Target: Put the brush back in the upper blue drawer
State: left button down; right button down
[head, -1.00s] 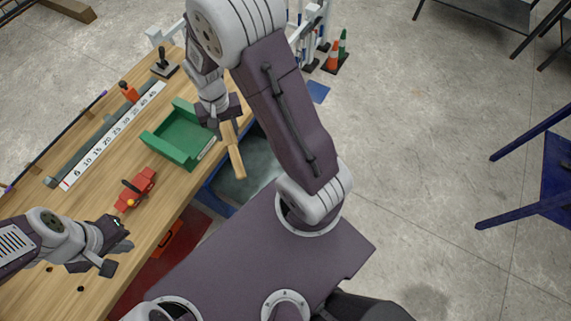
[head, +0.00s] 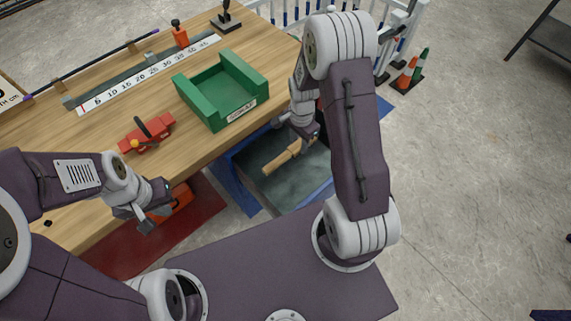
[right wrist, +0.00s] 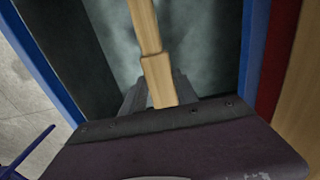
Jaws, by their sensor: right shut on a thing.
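The brush (head: 283,157) shows as a pale wooden handle; I cannot make out its bristles. My right gripper (head: 310,136) is shut on it and holds it tilted over the open blue drawer (head: 241,186). The right wrist view shows the handle (right wrist: 152,55) between the fingers, with the drawer's grey inside behind it and its blue wall (right wrist: 251,60) to the right. I cannot tell how high the brush is above the drawer floor. My left gripper (head: 155,212) is open and empty, in front of the bench edge.
A green open tray (head: 190,98), a red clamp-like tool (head: 147,133) and a number scale (head: 150,75) are on the wooden bench (head: 90,140). A red drawer (head: 195,222) with an orange-red item stands open left of the blue one. A white railing and cones (head: 405,75) stand behind right.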

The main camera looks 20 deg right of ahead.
notch_tip(320, 180, down, 12)
jog(key=shift+b, duration=1.2)
jog(key=a, duration=0.1)
jog(key=w+a, duration=0.1)
jog(key=a, duration=0.2)
jog(key=shift+w+f+b, duration=0.2)
jog(key=shift+f+b, duration=0.15)
jog(key=shift+b, duration=0.05)
jog(key=shift+f, duration=0.25)
jog(key=shift+d, duration=0.15)
jog(key=shift+f, duration=0.15)
jog(key=c, duration=0.9)
grip_release()
